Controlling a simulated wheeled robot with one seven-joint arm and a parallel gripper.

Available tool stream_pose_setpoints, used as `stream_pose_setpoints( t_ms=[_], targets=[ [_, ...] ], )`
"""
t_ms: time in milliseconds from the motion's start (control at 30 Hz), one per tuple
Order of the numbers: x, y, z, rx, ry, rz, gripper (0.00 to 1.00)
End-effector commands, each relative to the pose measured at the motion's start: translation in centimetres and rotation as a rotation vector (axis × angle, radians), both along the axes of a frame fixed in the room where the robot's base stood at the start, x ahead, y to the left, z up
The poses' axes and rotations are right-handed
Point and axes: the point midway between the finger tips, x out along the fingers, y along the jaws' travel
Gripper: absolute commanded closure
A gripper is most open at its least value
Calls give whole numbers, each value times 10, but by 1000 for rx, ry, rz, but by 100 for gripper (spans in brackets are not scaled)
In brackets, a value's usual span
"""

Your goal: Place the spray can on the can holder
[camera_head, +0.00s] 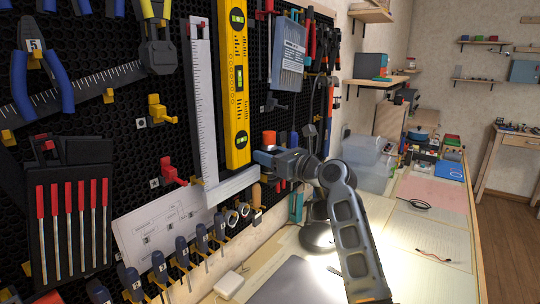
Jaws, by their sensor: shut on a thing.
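My gripper (268,158) is beside the pegboard, just right of the yellow spirit level's lower end. It is shut on what looks like the spray can (269,137); only a small orange top shows above the jaws. The rest of the can is hidden by my gripper, so its tilt is hard to tell. I cannot pick out the can holder for sure. Red and yellow holders stick out from the board, such as a red one (172,173) and a yellow one (158,110), to the left of my gripper.
The black pegboard holds a yellow spirit level (236,85), a white square ruler (203,110), pliers (43,72) and a row of screwdrivers (158,264). A desk lamp (317,237) stands below my arm. Clear plastic boxes (367,160) are on the worktop further back.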

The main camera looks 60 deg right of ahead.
Motion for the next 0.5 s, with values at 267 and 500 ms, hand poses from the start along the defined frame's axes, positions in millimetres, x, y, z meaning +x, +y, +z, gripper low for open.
stream_pose_setpoints(
  t_ms=[267, 500],
  targets=[
    [0, 0, -1, -1, -1, 0, 91],
    [0, 0, -2, -1, 0, 1, 38]
  ],
)
